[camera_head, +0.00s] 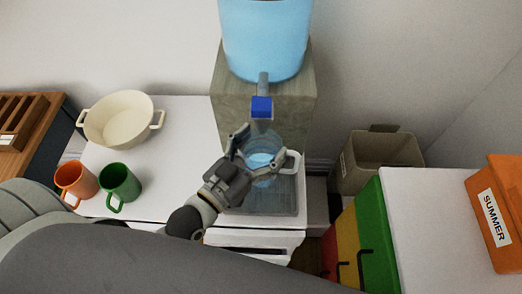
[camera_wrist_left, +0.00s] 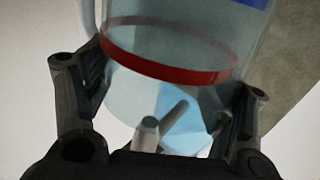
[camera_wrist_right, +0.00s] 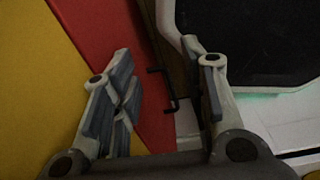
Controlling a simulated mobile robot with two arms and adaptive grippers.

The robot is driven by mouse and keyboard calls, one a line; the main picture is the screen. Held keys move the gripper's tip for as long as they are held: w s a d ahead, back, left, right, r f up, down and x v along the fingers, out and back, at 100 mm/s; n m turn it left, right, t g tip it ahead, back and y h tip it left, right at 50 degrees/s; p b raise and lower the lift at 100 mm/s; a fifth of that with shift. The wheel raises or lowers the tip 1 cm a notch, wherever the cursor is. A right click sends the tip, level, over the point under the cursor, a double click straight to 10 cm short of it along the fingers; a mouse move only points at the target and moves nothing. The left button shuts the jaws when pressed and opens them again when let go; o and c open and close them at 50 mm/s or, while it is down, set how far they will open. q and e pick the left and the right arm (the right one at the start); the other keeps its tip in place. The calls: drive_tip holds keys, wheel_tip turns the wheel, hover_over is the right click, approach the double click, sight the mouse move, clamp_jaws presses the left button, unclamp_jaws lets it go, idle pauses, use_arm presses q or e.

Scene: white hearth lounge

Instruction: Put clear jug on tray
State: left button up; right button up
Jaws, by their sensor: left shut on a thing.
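The clear jug (camera_head: 264,142), with a pale handle at its right, is below the blue tap of the water dispenser. My left gripper (camera_head: 257,157) is shut on the jug, one finger on each side. In the left wrist view the jug (camera_wrist_left: 175,35) shows a red band between the fingers (camera_wrist_left: 165,100). A grey tray (camera_head: 280,203) lies below the jug on the white cabinet. I cannot tell whether the jug touches it. My right gripper (camera_wrist_right: 165,90) is open and empty, and shows only in the right wrist view.
The dispenser (camera_head: 265,40) stands right behind the jug. An orange mug (camera_head: 75,181), a green mug (camera_head: 119,182) and a cream pot (camera_head: 118,120) stand to the left. A bin (camera_head: 378,160) and a colored cabinet with a white top (camera_head: 440,220) are at right. White cabinet top between mugs and tray is clear.

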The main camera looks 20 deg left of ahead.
sight(272, 144)
use_arm(q)
wheel_tip(272, 144, down, 3)
drive_tip(key=shift+r, duration=0.15)
drive_tip(key=shift+f, duration=0.35)
drive_tip(key=o, duration=1.6)
drive_tip(key=shift+f, duration=0.2)
drive_tip(key=shift+o, duration=0.2)
